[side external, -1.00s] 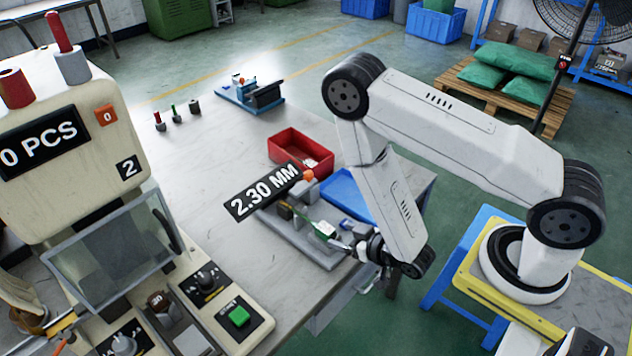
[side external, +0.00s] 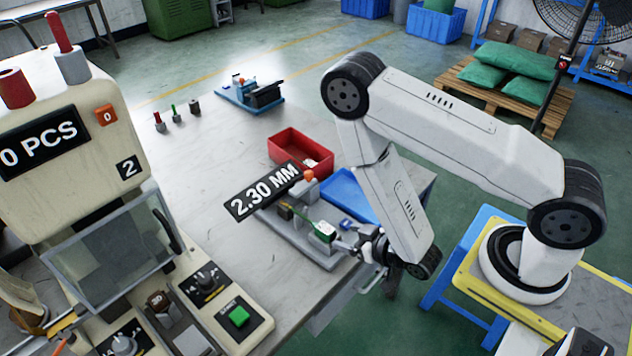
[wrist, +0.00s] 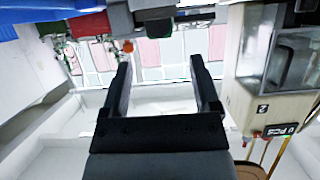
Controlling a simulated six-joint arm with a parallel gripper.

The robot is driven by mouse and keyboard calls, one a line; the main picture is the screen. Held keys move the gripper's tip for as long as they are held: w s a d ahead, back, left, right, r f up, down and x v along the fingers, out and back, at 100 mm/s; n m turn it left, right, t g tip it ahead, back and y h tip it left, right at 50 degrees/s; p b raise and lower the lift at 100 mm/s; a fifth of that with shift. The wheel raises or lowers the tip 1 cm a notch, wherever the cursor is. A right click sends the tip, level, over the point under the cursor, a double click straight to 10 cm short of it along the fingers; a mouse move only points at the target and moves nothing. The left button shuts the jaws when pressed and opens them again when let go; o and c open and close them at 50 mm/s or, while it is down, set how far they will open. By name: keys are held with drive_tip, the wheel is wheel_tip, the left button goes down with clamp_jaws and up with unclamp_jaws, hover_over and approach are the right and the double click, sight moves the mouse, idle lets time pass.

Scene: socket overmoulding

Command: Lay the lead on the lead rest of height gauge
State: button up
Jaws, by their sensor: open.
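The height gauge (side external: 303,254) is a grey fixture on the front right of the bench, with a "2.30 MM" display (side external: 264,191) over it. The thin green-yellow lead (side external: 295,215) lies across the gauge and runs to a green and white block (side external: 325,231) at its right end. Whether the lead touches the lead rest is too small to tell. My gripper (side external: 345,247) is just right of this block. In the wrist view my gripper (wrist: 160,75) has both fingers apart, with nothing between them. Part of the gauge (wrist: 155,10) shows beyond the fingertips there.
A red bin (side external: 300,149) and a blue tray (side external: 349,196) stand behind the gauge. A blue fixture (side external: 250,94) and several small pegs (side external: 176,114) are farther back. A machine with a clear guard (side external: 115,250) stands at left. The bench middle is clear.

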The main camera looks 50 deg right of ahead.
drive_tip(key=w+r+g, duration=0.1)
drive_tip(key=w, duration=0.1)
drive_tip(key=w+r+g, duration=0.1)
drive_tip(key=shift+w+r+m+g, duration=0.2)
drive_tip(key=shift+w+m+g, duration=0.1)
drive_tip(key=shift+w+g, duration=0.1)
drive_tip(key=shift+w+d+r+g, duration=0.1)
drive_tip(key=shift+w+r+g, duration=0.2)
drive_tip(key=shift+r+g, duration=0.35)
drive_tip(key=s+d+r+g, duration=0.1)
drive_tip(key=s+r+g, duration=0.2)
drive_tip(key=r, duration=0.3)
drive_tip(key=s+d+r+g, duration=0.1)
drive_tip(key=s+r+g, duration=0.2)
drive_tip(key=r, duration=0.4)
drive_tip(key=shift+s+d+g, duration=0.3)
drive_tip(key=shift+d+g, duration=0.05)
drive_tip(key=shift+d, duration=0.05)
